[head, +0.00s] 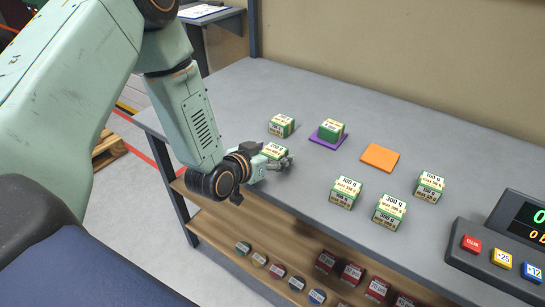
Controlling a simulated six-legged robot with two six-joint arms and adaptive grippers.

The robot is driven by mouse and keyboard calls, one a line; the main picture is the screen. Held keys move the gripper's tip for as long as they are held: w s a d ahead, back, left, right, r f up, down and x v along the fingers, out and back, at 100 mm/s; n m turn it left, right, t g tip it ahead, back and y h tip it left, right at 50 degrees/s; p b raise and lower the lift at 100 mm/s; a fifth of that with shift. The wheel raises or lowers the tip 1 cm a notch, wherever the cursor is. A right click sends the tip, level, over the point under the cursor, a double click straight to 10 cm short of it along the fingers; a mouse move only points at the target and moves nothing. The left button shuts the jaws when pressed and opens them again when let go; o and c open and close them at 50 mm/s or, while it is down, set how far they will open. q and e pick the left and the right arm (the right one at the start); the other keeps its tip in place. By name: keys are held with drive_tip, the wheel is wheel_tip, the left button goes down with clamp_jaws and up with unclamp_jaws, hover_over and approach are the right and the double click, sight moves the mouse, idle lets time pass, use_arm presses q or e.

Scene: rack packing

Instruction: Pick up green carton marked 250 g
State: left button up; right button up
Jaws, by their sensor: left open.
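Several green and cream cartons stand on the grey bench. One carton (275,150) is right at my left gripper (283,163), which is open at the bench's left part. The gripper hides part of that carton; I cannot tell whether they touch. Its label is too small to read surely. Another carton (281,126) stands behind it, and one (331,130) is on a purple mat (318,139). Three more stand to the right: a front-left one (345,192), one that seems marked 300 g (389,211), and a right one (429,187). I cannot make out which reads 250 g. My right gripper is out of view.
An orange mat (380,157) lies empty on the bench. A display unit with red, yellow and blue buttons (503,258) stands at the right. A wooden shelf (215,219) below holds round tins and dark red boxes. Bench space between the cartons is clear.

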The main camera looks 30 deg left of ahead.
use_arm(q)
drive_tip(key=shift+d+r, duration=0.15)
drive_tip(key=shift+d, duration=0.1)
drive_tip(key=shift+c, duration=1.2)
drive_tip(key=shift+a, duration=0.2)
drive_tip(key=c, duration=0.4)
drive_tip(key=shift+d, duration=0.15)
drive_tip(key=c, duration=0.8)
drive_tip(key=shift+r, duration=0.1)
